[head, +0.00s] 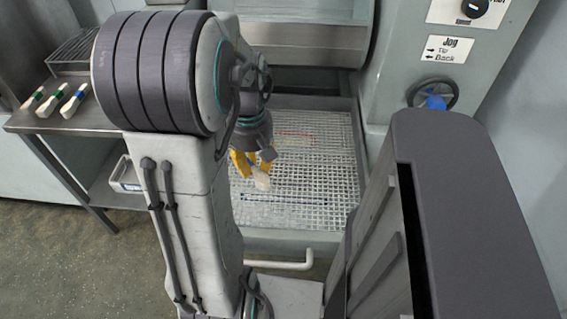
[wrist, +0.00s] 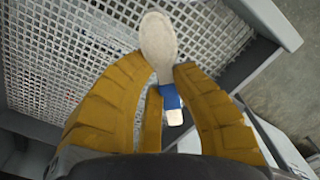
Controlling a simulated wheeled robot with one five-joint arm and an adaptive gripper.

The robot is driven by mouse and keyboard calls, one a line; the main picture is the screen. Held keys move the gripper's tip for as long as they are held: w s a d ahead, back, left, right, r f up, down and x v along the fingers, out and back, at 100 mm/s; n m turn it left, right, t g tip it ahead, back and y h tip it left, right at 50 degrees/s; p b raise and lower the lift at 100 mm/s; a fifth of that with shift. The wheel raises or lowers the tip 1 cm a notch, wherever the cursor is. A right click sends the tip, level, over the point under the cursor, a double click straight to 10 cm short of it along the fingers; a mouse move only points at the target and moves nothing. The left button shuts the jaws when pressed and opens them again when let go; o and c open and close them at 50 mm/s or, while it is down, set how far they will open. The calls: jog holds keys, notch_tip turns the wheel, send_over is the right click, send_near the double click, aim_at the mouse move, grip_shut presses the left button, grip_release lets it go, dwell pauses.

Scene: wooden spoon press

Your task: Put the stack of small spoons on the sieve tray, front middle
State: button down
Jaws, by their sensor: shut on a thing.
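My gripper (head: 252,163) has yellow fingers and is over the sieve tray (head: 340,185), toward its left side. In the wrist view, my gripper (wrist: 160,82) is shut on the stack of small spoons (wrist: 158,45), pale wood with a blue band around the handles. The bowl end points away from my palm, and a pale handle end shows below the band. The stack's pale end also shows below the fingers in the head view (head: 262,181). I cannot tell how many spoons it holds or how far above the mesh it is. The tray's white mesh (wrist: 60,45) looks empty.
A red outline (head: 295,138) marks the back of the mesh and a dark blue strip (head: 284,198) its front middle. Spoons with green, blue and yellow bands (head: 54,102) lie on a metal side table (head: 100,118) at left. A wire rack (head: 72,50) stands behind them.

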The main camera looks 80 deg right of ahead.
jog(key=a+n, duration=0.1)
jog(key=s+a+n, duration=0.1)
jog(key=a+n, duration=0.1)
jog(key=shift+s+f, duration=0.15)
jog(key=shift+f, duration=0.25)
jog(key=a+n, duration=0.1)
jog(key=n, duration=0.5)
send_over(281, 189)
notch_tip(281, 189, down, 8)
jog(key=shift+d+r+b, duration=0.1)
jog(key=shift+b, duration=0.3)
jog(key=shift+f+b, duration=0.3)
jog(key=shift+f, duration=1.7)
jog(key=shift+f, duration=0.1)
jog(key=c, duration=1.2)
grip_release()
